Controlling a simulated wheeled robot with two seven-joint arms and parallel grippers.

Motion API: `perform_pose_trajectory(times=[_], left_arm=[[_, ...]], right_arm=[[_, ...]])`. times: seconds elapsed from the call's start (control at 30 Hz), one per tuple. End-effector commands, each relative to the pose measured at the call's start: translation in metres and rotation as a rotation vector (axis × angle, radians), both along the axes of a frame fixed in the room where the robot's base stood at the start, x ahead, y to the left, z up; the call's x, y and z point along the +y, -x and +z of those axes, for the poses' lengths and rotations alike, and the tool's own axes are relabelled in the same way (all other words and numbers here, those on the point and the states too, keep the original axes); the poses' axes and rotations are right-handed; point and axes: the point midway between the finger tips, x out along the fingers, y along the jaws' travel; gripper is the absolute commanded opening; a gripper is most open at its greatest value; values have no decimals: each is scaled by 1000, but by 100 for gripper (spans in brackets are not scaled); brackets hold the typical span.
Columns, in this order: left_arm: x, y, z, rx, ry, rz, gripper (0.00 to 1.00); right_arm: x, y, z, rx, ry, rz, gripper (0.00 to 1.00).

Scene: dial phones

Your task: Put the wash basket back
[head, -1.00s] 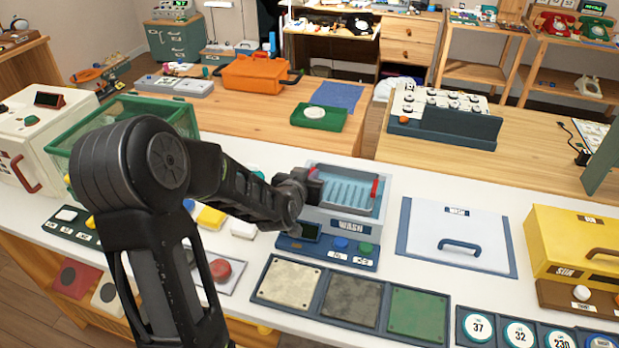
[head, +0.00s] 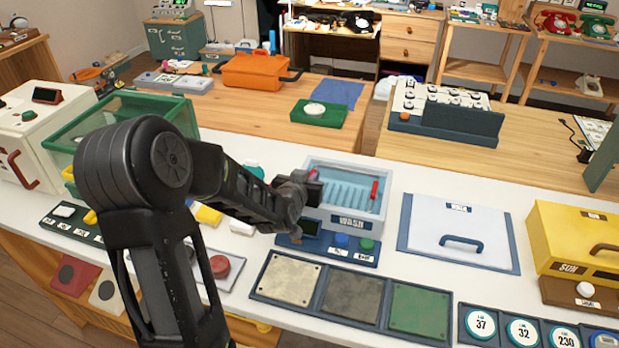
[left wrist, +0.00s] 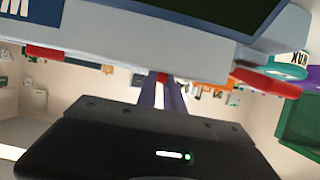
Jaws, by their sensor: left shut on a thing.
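The grey WASH basin (head: 345,222) stands on the white counter in the middle of the head view. The wash basket (head: 346,196), pale blue and slatted with red handles, shows within its rim. My left gripper (head: 309,190) is at the basin's left side, shut on the basket's left red handle. The right handle (head: 375,189) is free. In the left wrist view, the fingers (left wrist: 163,90) reach to a red part below the large grey body of the basin (left wrist: 120,40). The exact grip and how deep the basket sits are hard to see. My right gripper is not in view.
A button panel (head: 330,243) and three square plates (head: 350,300) lie in front of the basin. A white lidded panel (head: 459,233) is to the right, and a yellow box (head: 575,245) beyond it. A green clear-walled bin (head: 75,155) stands left, behind my arm.

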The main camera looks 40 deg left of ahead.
Motion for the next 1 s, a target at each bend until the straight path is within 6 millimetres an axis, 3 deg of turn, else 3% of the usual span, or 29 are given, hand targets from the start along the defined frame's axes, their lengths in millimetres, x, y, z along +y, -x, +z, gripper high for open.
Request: perform_pose_trajectory(times=[0.27, 0.77, 1.0], left_arm=[[0, 0, 1, -1, 0, 0, 33], [2, 0, 2, -2, -2, 5, 33], [3, 0, 13, -4, -3, 6, 33]], right_arm=[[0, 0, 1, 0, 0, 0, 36], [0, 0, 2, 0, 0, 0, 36], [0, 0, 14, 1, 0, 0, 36]])
